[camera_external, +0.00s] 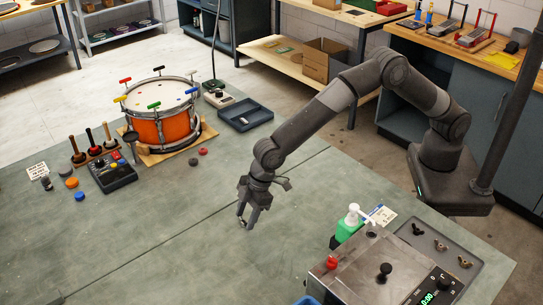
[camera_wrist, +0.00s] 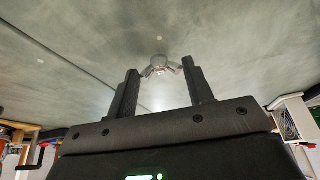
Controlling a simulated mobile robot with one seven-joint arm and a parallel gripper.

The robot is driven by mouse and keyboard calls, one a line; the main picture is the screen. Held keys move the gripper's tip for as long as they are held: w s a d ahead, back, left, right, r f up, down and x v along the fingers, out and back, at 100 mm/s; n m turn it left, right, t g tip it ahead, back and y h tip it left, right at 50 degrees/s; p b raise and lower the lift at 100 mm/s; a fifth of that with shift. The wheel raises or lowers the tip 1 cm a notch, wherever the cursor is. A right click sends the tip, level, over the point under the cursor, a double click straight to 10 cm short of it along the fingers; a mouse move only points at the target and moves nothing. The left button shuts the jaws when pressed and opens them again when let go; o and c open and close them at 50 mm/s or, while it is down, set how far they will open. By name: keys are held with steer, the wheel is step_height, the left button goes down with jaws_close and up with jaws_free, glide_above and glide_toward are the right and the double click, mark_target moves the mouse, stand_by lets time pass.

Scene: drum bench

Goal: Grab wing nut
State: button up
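A silver wing nut (camera_wrist: 158,66) shows in the wrist view, in line with the gap between my fingertips. It appears to lie on the green-grey bench top; its wings spread toward both fingers. My gripper (camera_wrist: 160,78) is open, its two dark fingers well apart, with nothing clamped. In the external view my gripper (camera_external: 247,223) points down low over the middle of the bench. I cannot clearly make out the silver nut there. Three other wing nuts, one dark (camera_external: 417,229) and two brownish (camera_external: 440,246) (camera_external: 464,262), lie in a grey tray (camera_external: 474,271) at the right.
An orange drum (camera_external: 173,130) stands at the back left, near mallets in a holder (camera_external: 90,148) and a black control box (camera_external: 112,174). A green bottle (camera_external: 348,229) and metal machine (camera_external: 360,265) stand front right. The bench around my gripper is clear.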

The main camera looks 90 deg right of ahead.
steer(key=c, duration=0.4)
steer(key=shift+r, duration=0.1)
